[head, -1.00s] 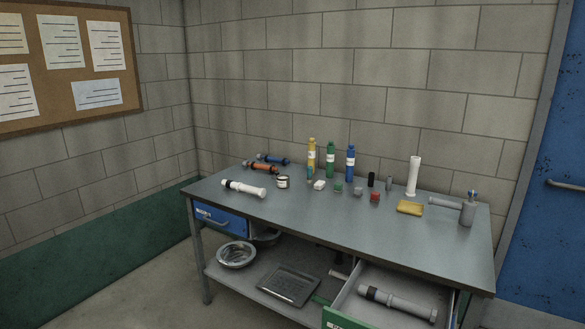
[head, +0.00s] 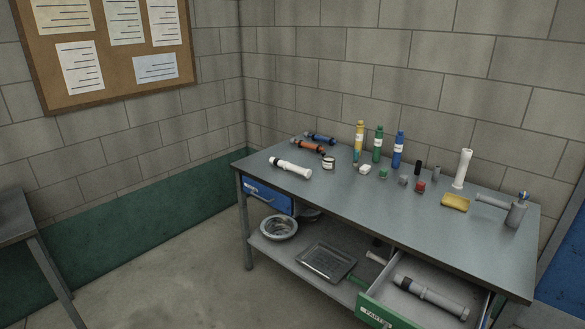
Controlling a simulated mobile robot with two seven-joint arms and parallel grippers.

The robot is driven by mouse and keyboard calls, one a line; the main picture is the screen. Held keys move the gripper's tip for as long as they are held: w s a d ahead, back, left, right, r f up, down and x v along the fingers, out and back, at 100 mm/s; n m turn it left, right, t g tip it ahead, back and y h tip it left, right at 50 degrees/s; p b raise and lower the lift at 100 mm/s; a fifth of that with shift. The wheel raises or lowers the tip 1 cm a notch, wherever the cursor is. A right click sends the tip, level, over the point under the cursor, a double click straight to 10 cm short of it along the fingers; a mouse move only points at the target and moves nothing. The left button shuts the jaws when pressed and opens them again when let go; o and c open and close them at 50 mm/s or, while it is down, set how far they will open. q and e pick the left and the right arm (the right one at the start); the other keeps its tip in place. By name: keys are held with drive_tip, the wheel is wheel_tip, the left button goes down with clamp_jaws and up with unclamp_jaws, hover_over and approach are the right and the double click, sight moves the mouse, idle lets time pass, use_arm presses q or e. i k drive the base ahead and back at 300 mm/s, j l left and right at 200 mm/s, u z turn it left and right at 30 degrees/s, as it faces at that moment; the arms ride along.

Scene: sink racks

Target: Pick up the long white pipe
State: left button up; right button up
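A white pipe (head: 297,170) with a dark band lies on its side at the left end of the metal workbench (head: 345,205). Another white pipe (head: 462,169) stands upright near the back right of the bench. A grey-white pipe (head: 440,301) with dark fittings lies in the open drawer (head: 392,316) with a green front. I cannot tell from the label alone which of these is the long white pipe. Neither of my grippers is in view.
The open drawer juts forward. A second table (head: 15,228) is at left.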

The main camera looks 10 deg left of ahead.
sight(307, 173)
drive_tip(key=i+j+u, duration=0.1)
drive_tip(key=i+j, duration=0.2)
drive_tip(key=i, duration=0.15)
drive_tip(key=i+j+u, duration=0.1)
drive_tip(key=i+j, duration=0.15)
drive_tip(key=i, duration=0.2)
drive_tip(key=i+j+u, duration=0.1)
drive_tip(key=i+j, duration=0.15)
drive_tip(key=i, duration=0.2)
drive_tip(key=i+j+u, duration=0.1)
drive_tip(key=i, duration=0.35)
drive_tip(key=j, duration=0.1)
